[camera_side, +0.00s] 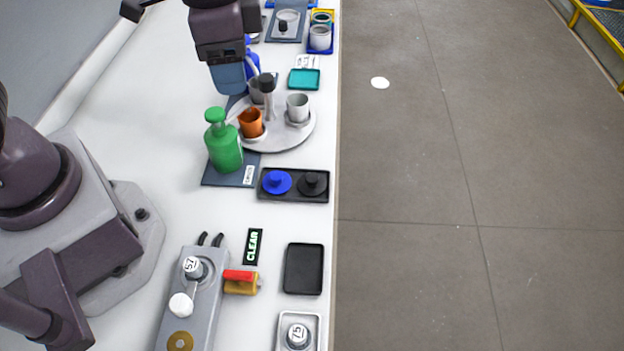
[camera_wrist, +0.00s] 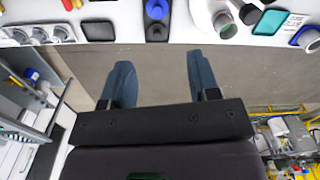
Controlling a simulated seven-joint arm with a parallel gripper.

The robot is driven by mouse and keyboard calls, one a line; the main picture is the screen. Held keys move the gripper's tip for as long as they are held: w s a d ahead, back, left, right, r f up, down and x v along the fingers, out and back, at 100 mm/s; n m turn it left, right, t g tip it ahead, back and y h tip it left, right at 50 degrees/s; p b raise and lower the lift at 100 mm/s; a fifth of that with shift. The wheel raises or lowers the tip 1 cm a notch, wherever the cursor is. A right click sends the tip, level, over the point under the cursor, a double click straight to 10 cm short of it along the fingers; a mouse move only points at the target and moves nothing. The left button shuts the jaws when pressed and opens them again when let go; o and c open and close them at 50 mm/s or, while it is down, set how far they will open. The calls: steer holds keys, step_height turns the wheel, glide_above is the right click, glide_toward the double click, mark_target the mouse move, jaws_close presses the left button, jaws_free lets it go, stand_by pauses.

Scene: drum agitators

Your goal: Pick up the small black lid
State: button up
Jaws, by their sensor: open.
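The small black lid (camera_side: 313,182) has a knob on top and sits in the right half of a dark tray (camera_side: 294,199), beside a blue lid (camera_side: 277,182). In the wrist view the black lid (camera_wrist: 157,31) is at the top, below the blue lid (camera_wrist: 157,9). My gripper (camera_side: 230,91) hangs high in the side view, up and left of the tray in the picture. In the wrist view my gripper (camera_wrist: 160,65) has its fingers wide apart with nothing between them. It is apart from the lid.
A green bottle (camera_side: 223,148) stands left of the tray. A round platter (camera_side: 292,140) with an orange cup (camera_side: 251,123) and a grey cup (camera_side: 297,107) lies behind it. An empty black tray (camera_side: 303,269) is in front. The table edge is close on the right.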

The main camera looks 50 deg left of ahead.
mark_target(312, 177)
steer(key=w+d+f+m, duration=0.7)
steer(key=w+f+m, duration=0.1)
steer(key=f+m, duration=0.25)
steer(key=shift+m, duration=0.45)
step_height(312, 177, down, 12)
steer(key=shift+s+f, duration=0.15)
steer(key=shift+f, duration=0.05)
steer(key=c, duration=1)
